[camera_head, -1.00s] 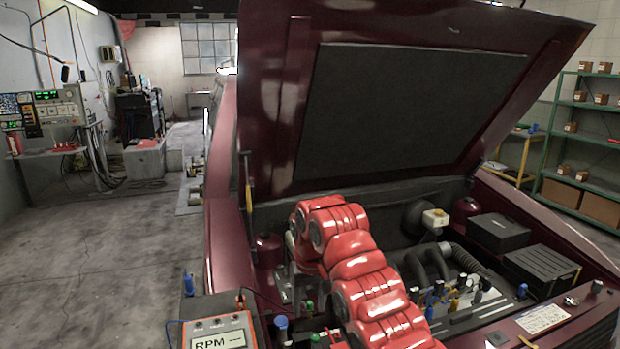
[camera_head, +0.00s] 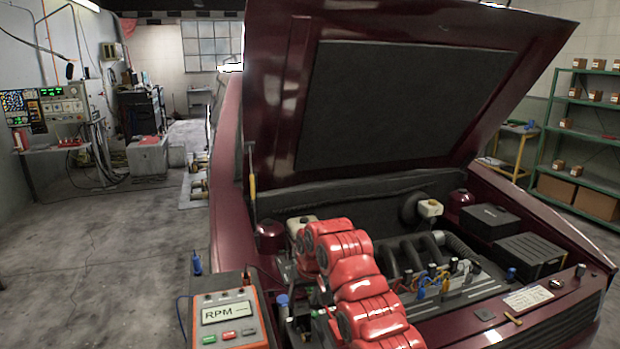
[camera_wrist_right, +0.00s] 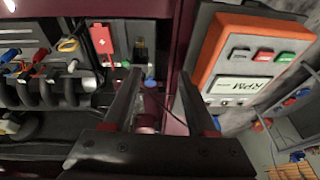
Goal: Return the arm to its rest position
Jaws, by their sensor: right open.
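My right arm (camera_head: 365,290) is red and jointed. It reaches in from the bottom of the head view over the left part of the open engine bay and bends at its far end. Its hand is mostly hidden behind the red links there. In the right wrist view my right gripper (camera_wrist_right: 160,75) is open, with two dark fingers apart and nothing between them. The fingers point toward the front edge of the bay, beside the RPM meter. My left arm and gripper are not in view.
The orange-framed RPM meter (camera_head: 230,315) stands left of the arm and shows at right in the wrist view (camera_wrist_right: 262,65). The raised hood (camera_head: 400,100) stands behind the arm. Engine hoses and coloured plugs (camera_head: 432,280) lie right of it. The floor (camera_head: 90,260) at left is clear.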

